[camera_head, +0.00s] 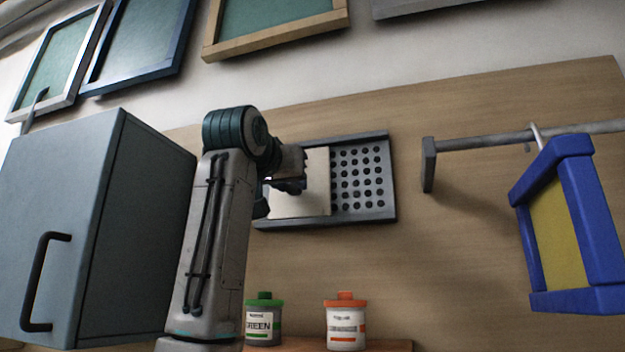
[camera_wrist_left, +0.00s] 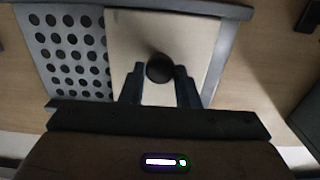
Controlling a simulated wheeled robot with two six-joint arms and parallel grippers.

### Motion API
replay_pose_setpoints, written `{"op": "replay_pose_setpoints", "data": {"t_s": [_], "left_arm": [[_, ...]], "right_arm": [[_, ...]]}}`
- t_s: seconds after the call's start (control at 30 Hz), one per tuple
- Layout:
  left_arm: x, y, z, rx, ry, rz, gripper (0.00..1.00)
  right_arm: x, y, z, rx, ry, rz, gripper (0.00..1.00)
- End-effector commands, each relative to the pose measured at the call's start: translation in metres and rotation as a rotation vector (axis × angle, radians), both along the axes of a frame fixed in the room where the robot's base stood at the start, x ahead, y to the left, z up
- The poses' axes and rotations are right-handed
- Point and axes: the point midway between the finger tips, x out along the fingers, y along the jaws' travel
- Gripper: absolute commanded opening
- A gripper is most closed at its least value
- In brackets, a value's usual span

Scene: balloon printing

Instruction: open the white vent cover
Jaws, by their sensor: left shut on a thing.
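The white vent cover (camera_head: 314,180) is a pale sliding panel in a dark grey frame on the wooden wall board. It covers the left part of the vent, and the perforated plate (camera_head: 362,178) with round holes shows on the right. My left gripper (camera_head: 287,186) is at the cover, partly hidden by its own arm. In the left wrist view its fingers (camera_wrist_left: 160,82) are closed around the dark round knob (camera_wrist_left: 160,67) on the cover (camera_wrist_left: 190,35). The holes (camera_wrist_left: 70,45) show on the left there. My right gripper is not in view.
A grey cabinet (camera_head: 60,200) with a black handle stands at the left, close to my left arm. A blue frame with a yellow screen (camera_head: 555,240) hangs from a rail (camera_head: 500,140) at the right. A green-lidded jar (camera_head: 264,320) and an orange-lidded jar (camera_head: 345,322) stand below.

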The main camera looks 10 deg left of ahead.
Motion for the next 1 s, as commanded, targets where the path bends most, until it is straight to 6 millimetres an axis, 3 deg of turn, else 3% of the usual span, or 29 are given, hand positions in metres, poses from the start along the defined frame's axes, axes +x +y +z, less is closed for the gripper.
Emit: {"op": "replay_pose_setpoints", "data": {"t_s": [0.1, 0.43, 0.47, 0.53, 0.83, 1.0], "left_arm": [[0.001, 0.012, 0.001, -0.002, -0.005, 0.001, 0.0], [0.002, 0.013, 0.001, -0.001, -0.004, 0.0, 0.0], [0.002, 0.013, 0.001, -0.001, -0.003, -0.001, 0.34], [0.002, 0.013, 0.001, -0.001, -0.003, -0.001, 0.48], [0.002, 0.013, 0.0, 0.0, -0.001, -0.001, 0.5], [-0.015, 0.016, -0.002, -0.001, -0.004, 0.0, 0.5]], "right_arm": [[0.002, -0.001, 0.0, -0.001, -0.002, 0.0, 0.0], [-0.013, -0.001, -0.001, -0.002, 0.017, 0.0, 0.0], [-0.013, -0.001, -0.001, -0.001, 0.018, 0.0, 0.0], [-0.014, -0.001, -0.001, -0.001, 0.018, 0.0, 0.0], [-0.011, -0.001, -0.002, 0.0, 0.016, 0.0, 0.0], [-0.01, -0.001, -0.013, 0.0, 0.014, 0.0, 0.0]]}}
